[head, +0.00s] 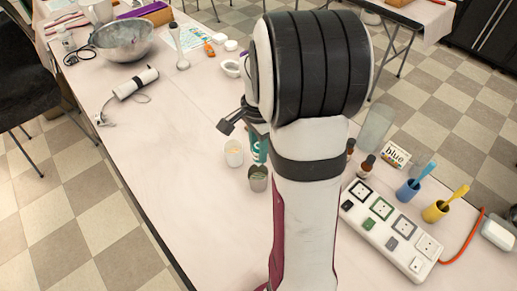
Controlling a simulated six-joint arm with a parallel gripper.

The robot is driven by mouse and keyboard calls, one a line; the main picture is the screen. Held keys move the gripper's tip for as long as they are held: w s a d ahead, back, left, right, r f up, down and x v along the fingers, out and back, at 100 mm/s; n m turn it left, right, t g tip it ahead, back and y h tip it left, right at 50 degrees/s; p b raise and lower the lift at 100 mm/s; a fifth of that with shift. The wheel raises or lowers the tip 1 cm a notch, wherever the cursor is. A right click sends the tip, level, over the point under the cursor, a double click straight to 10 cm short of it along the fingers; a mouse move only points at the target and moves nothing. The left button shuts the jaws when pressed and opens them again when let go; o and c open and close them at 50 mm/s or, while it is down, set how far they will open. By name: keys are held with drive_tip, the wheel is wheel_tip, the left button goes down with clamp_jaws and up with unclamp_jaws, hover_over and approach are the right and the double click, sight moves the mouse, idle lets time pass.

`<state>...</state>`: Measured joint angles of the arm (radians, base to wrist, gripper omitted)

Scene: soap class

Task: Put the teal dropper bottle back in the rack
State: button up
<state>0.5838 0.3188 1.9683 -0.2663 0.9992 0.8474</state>
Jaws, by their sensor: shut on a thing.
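My gripper (243,124) is at the left side of my arm, above the table, with a dark finger part pointing left. It is shut on what looks like the teal dropper bottle (259,147), which shows as a narrow teal strip just below it. My arm hides most of the bottle. Two dark dropper bottles (366,167) stand partly hidden to the right of my arm. The rack cannot be made out; my arm covers the table there.
A pale cup (233,153) and a grey cup (257,179) stand close below my gripper. A metal bowl (123,39) is at back left. The front-left table is clear.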

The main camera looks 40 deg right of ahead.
drive_tip(key=shift+r, duration=1.15)
